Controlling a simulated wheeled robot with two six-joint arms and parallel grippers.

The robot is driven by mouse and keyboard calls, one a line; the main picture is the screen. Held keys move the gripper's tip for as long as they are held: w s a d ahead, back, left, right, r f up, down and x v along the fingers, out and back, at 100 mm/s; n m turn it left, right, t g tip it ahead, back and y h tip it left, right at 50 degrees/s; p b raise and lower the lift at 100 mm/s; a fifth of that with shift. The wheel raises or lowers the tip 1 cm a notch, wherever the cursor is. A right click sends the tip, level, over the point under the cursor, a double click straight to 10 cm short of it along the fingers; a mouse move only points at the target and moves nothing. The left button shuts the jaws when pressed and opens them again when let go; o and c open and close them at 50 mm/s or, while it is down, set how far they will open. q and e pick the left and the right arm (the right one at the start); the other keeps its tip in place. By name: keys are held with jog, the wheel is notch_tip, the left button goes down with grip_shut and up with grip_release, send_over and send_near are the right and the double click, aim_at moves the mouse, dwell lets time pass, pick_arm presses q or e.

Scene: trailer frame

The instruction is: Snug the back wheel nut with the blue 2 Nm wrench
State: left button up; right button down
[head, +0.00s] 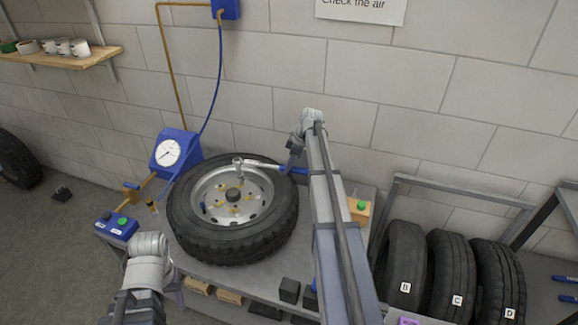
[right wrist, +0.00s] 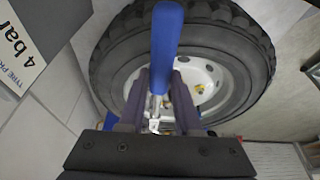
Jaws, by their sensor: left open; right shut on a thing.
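The wheel (head: 180,215) lies flat on the bench, with a silver rim and several nuts around its dark hub (head: 233,195). The wrench has a blue handle (head: 296,170) and a silver head (head: 239,162). Its head is over the far, back side of the rim, in line with the back nut; I cannot tell whether it is seated. My right gripper (head: 288,165) is shut on the wrench; the blue handle (right wrist: 167,45) stands out between its fingers in the right wrist view. My left gripper (head: 176,287) is open near the bench's front left, apart from the wheel and partly hidden.
A blue gauge box (head: 176,150) with a hose stands behind the wheel at left, and a blue button box (head: 117,228) is at the left edge. A green button (head: 361,205) on an orange box is right of the wheel. Tyres (head: 405,262) stand in a rack at right.

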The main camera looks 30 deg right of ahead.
jog(key=shift+f+b, duration=1.15)
dwell(0.4)
jog(key=c, duration=1.2)
grip_release()
grip_shut()
jog(key=shift+s+a+m, duration=0.4)
jog(key=shift+s+a, duration=0.25)
jog(key=shift+s+a+m+h, duration=0.3)
jog(key=shift+s+a+m, duration=0.1)
jog(key=shift+a+m, duration=0.15)
jog(key=shift+a+t, duration=0.1)
jog(key=shift+t, duration=0.2)
